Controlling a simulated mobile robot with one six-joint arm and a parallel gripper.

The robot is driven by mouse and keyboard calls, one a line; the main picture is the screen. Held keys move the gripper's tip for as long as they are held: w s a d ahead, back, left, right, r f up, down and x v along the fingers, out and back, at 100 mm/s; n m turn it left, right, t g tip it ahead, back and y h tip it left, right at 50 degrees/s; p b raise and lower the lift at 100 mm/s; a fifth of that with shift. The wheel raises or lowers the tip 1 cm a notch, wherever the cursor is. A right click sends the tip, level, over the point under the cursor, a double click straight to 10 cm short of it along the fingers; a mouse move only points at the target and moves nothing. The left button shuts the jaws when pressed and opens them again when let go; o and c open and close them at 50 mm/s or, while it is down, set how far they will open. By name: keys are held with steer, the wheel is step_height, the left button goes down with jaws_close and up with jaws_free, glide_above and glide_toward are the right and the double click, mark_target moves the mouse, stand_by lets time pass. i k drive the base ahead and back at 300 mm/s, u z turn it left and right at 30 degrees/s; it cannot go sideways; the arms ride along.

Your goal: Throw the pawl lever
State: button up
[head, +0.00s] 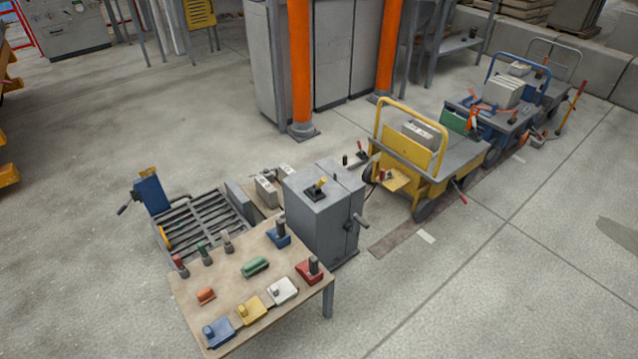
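Several levers show in the head view, and I cannot tell for certain which one is the pawl lever. A dark handle (123,208) sticks out left of the blue post (150,194) at the slatted rack. A yellow-tipped lever (317,186) stands on top of the grey cabinet (322,222). A dark crank handle (360,219) sticks out of the cabinet's right side. A small red-tipped lever (360,148) rises behind the cabinet. A red-tipped lever (459,192) angles down at the yellow cart's right side. My gripper is not in view.
A worktable (185,299) with several coloured blocks and knobs stands in front. The slatted rack (200,223) is behind it. A yellow cart (455,162) and blue cart (492,118) stand right. Orange columns (300,60) rise behind. The floor at left and lower right is clear.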

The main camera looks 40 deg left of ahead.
mark_target(322, 181)
steer(key=u, duration=4.7)
steer(key=i, duration=0.1)
steer(key=z, duration=2.9)
steer(key=i, duration=1)
steer(key=u, duration=0.6)
